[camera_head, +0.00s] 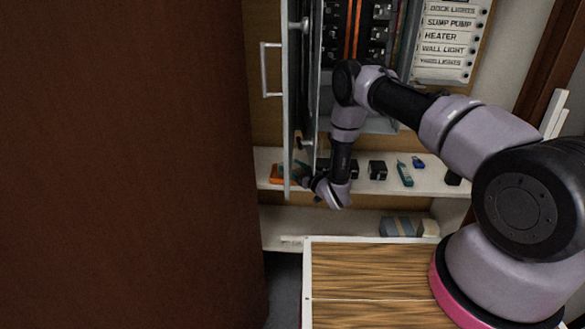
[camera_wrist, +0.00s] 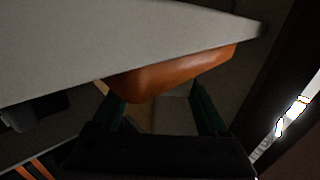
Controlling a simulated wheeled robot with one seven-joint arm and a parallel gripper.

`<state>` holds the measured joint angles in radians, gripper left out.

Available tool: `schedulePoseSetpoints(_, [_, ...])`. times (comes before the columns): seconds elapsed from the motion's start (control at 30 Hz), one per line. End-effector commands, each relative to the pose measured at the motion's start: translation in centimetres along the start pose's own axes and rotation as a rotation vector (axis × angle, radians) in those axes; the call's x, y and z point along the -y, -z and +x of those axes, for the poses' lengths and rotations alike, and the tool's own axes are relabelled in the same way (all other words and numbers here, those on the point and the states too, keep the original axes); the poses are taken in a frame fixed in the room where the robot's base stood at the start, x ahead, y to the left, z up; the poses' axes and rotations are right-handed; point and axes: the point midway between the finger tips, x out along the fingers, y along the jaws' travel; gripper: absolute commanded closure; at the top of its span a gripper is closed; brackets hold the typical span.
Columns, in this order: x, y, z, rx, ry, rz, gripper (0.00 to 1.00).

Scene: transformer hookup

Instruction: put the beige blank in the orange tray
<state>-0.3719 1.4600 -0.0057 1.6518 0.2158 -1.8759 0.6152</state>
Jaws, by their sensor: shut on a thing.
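The orange tray (camera_head: 277,175) sits at the left end of the upper shelf in the head view, partly behind the open panel door's edge. In the wrist view the orange tray (camera_wrist: 175,74) juts past the pale shelf edge, just ahead of my fingers. My gripper (camera_head: 304,169) is beside the tray's right side in the head view, partly hidden by the door. In the wrist view my gripper (camera_wrist: 163,112) has green fingers on either side of a dim beige piece, apparently the beige blank (camera_wrist: 173,117). It is shut on this piece. The picture is dark, and the blank's far end is hidden.
The open panel door (camera_head: 303,100) stands close to my gripper. The upper shelf (camera_head: 333,184) also holds a black block (camera_head: 377,170), a teal tool (camera_head: 404,173) and a small blue item (camera_head: 418,162). A lower shelf (camera_head: 330,226) holds blue-grey and beige boxes at right.

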Motion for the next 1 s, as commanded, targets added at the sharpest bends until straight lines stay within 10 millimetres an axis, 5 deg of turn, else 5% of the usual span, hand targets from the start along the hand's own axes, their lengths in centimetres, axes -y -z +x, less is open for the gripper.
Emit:
schedulePoseSetpoints(0.27, [-0.2,-0.3,-0.1,0.000,-0.003,0.000,0.95])
schedulePoseSetpoints(0.3, [-0.2,-0.2,-0.1,0.000,-0.003,0.000,0.12])
schedulePoseSetpoints(0.33, [-0.2,-0.2,-0.1,0.000,-0.002,0.000,0.01])
schedulePoseSetpoints(0.67, [-0.2,0.1,-0.2,0.001,-0.003,-0.001,0.00])
schedulePoseSetpoints(1.0, [-0.4,0.0,-6.8,0.004,-0.007,0.004,0.00])
